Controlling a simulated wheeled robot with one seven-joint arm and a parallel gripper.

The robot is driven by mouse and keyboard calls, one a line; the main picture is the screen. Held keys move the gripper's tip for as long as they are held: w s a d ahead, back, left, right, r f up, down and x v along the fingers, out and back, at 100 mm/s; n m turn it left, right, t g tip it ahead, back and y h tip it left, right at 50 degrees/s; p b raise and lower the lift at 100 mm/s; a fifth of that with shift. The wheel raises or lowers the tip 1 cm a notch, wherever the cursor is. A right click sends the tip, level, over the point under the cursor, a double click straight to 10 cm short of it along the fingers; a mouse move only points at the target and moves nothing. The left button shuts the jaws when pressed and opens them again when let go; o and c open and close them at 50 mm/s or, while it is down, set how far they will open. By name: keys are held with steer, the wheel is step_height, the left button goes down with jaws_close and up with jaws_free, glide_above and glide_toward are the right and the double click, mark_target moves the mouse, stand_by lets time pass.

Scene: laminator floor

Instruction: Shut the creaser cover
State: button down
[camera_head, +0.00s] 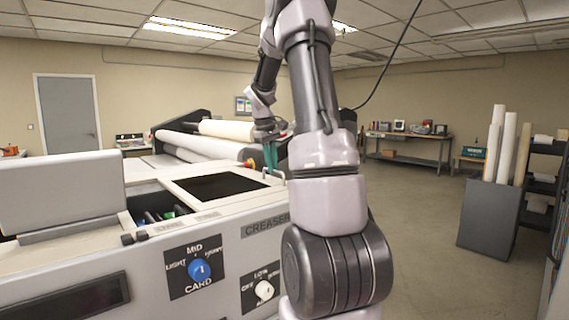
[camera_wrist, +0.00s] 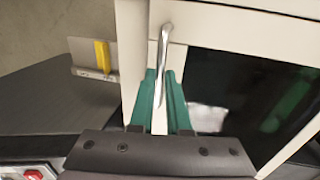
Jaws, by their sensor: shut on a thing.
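The creaser (camera_head: 265,228) is the pale machine at the lower left of the head view, with its name printed on the front. Its cover (camera_head: 171,183) is a pale frame around a dark window. It looks nearly flat on top of the machine, and I cannot tell whether a gap is left under it. In the wrist view the cover's pale frame (camera_wrist: 219,33) and dark window fill the right side. My gripper (camera_head: 270,157) has green fingers (camera_wrist: 161,95) shut on the metal handle (camera_wrist: 164,48) at the cover's edge. My arm hides part of the machine's right end.
An open bay (camera_head: 150,214) with dark and coloured parts lies left of the cover. A pale panel (camera_head: 60,190) stands upright beyond it. A blue knob (camera_head: 199,270) and a white knob (camera_head: 264,290) are on the front. Large rolls (camera_head: 225,130) lie behind. Floor on the right is clear up to a grey bin (camera_head: 487,220).

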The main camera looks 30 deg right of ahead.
glide_above(233, 192)
steer(key=shift+d, duration=0.1)
stand_by(0.3)
steer(key=c, duration=0.9)
jaws_free()
steer(key=shift+r, duration=0.3)
steer(key=r, duration=0.3)
steer(key=a+r, duration=0.1)
steer(key=r, duration=0.2)
steer(key=a+r, duration=0.1)
steer(key=r, duration=0.3)
steer(key=shift+s+a, duration=0.1)
steer(key=shift+s, duration=0.1)
